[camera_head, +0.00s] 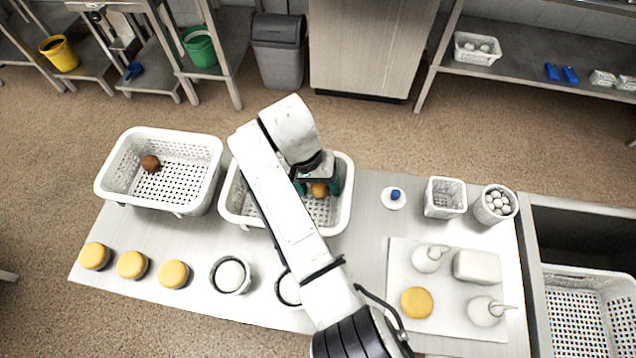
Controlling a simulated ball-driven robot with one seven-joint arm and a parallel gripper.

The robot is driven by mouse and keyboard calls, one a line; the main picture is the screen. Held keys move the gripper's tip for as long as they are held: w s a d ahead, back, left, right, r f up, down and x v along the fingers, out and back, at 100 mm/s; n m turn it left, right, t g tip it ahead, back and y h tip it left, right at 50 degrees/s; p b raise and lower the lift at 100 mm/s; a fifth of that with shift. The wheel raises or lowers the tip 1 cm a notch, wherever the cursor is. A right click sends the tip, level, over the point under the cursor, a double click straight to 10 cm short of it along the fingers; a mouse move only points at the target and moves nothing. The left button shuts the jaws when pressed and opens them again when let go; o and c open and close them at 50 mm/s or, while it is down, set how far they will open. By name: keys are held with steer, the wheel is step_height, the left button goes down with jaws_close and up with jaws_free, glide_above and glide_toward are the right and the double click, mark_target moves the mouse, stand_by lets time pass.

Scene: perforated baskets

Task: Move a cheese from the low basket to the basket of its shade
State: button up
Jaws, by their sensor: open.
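My gripper (318,184) is down inside the middle white perforated basket (235,205), its teal fingers open on either side of a small orange-yellow cheese (320,190). I cannot tell whether the fingers touch it. My arm hides part of this basket. The left white basket (112,165) holds a round brown cheese (151,163) near its left side. A third white perforated basket (590,272) sits lower, in the sunken bay at the right; its visible part looks empty.
Yellow rounds (132,265) and white-filled bowls (230,275) line the table's front. At the right are a board (455,328) with a yellow round and white pieces, a small square basket (445,198), a cup of white balls (496,205), and a blue item on a plate (394,202).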

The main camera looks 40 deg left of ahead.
steer(key=shift+r, duration=0.1)
steer(key=p+v, duration=0.4)
steer(key=v, duration=0.8)
stand_by(1.8)
